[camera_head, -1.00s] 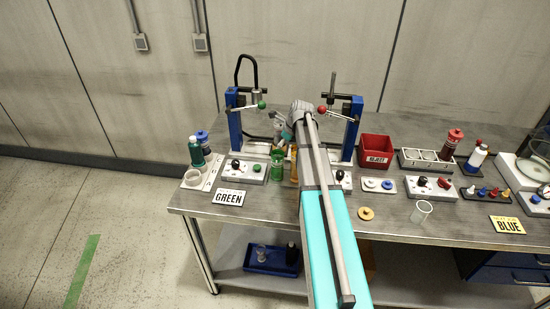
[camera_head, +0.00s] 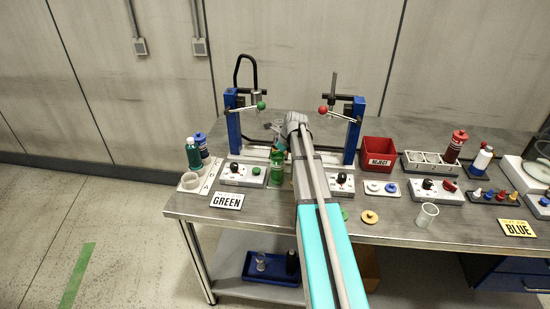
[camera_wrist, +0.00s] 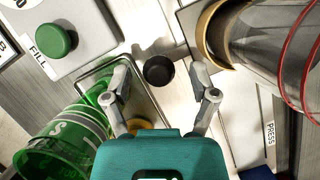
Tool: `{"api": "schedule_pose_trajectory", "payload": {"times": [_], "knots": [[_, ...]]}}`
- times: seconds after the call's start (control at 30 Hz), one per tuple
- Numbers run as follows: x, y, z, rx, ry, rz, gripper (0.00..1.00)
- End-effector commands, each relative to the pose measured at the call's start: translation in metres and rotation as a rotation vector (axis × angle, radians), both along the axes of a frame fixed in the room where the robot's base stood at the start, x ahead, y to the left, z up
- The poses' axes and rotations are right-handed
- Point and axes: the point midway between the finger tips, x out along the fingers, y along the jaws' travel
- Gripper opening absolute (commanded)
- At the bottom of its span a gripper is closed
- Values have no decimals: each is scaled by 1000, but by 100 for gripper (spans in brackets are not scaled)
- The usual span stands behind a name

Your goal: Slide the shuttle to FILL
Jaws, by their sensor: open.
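In the wrist view, a round black knob (camera_wrist: 159,70) stands on a light plate between and beyond my fingertips; I take it for the shuttle's handle, but cannot be sure. My gripper (camera_wrist: 164,85) is open, with nothing between its fingers. In the head view, the green cup (camera_head: 277,170) stands just left of my arm, which hides much of the shuttle area.
A clear, amber-rimmed vessel (camera_wrist: 262,42) is close to the right finger. A PRESS label (camera_wrist: 270,134) is at right. Two blue posts (camera_head: 234,130) with levers flank my arm. A red REJECT bin (camera_head: 377,151) stands to the right.

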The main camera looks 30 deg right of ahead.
Motion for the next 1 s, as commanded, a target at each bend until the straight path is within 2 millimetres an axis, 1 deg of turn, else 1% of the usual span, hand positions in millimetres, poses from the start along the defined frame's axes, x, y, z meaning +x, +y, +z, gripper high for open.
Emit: {"api": "schedule_pose_trajectory", "payload": {"times": [0.17, 0.2, 0.37, 0.5, 0.57, 1.0], "knots": [[0, 0, 0, 0, 0, 0, 75], [0, 0, 0, 0, 0, 0, 68], [0, 0, 0, 0, 0, 0, 38], [0, 0, 0, 0, 0, 0, 12], [0, 0, 0, 0, 0, 0, 1], [4, -1, 0, -1, -2, -9, 0]]}}
